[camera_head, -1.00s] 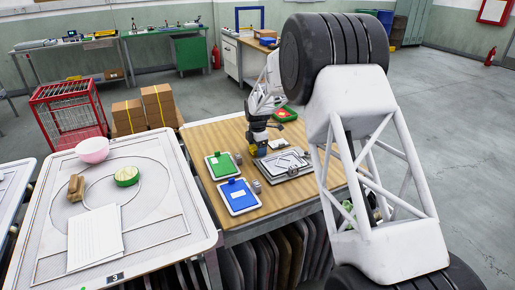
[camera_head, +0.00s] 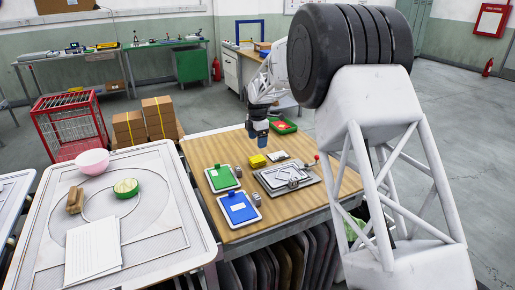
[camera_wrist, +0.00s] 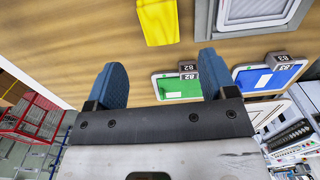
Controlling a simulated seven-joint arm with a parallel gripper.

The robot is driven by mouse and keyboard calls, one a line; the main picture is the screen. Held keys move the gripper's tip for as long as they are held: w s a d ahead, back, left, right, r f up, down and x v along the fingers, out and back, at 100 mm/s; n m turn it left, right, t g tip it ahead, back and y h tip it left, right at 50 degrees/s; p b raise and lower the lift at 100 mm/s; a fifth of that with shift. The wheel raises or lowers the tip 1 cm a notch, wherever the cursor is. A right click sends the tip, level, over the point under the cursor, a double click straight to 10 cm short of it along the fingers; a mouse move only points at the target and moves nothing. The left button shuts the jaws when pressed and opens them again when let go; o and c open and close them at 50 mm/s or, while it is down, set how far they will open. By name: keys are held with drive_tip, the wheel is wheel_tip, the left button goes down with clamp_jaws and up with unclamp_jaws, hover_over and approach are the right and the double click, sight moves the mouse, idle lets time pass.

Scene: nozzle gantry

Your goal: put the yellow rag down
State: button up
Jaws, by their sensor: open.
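The yellow rag (camera_head: 257,161) lies on the wooden tabletop (camera_head: 210,148), between the green clipboard and the grey metal fixture. In the wrist view the rag (camera_wrist: 159,20) is at the top, apart from my fingers. My gripper (camera_head: 257,138) is above the table, a little above the rag in the head view. In the wrist view my gripper (camera_wrist: 161,84) has its two blue fingers wide apart with nothing held between them.
A green clipboard (camera_head: 222,178) and a blue clipboard (camera_head: 239,208) lie left of the grey fixture (camera_head: 287,178). A red-rimmed green tray (camera_head: 284,126) is at the back.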

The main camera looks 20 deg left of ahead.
drive_tip(key=shift+r, duration=1)
drive_tip(key=s+d+r+m, duration=0.4)
drive_tip(key=s+d+r, duration=0.25)
drive_tip(key=d, duration=0.45)
drive_tip(key=s+d+r+m+t, duration=0.1)
drive_tip(key=s+d+r+m, duration=0.5)
drive_tip(key=d, duration=0.5)
drive_tip(key=s+d+r+m, duration=0.3)
drive_tip(key=s+d+r, duration=0.2)
drive_tip(key=s+d, duration=0.45)
drive_tip(key=s+d+m+t, duration=0.1)
drive_tip(key=s+d+m, duration=0.6)
drive_tip(key=s+d, duration=0.75)
drive_tip(key=s+d+f+m, duration=0.2)
drive_tip(key=s+f+m, duration=0.1)
drive_tip(key=s, duration=0.6)
drive_tip(key=s+d+f+m, duration=0.3)
drive_tip(key=s+m, duration=0.1)
drive_tip(key=s, duration=0.6)
drive_tip(key=shift+s+f+t, duration=0.15)
drive_tip(key=shift+f+t, duration=0.05)
drive_tip(key=shift+t, duration=0.1)
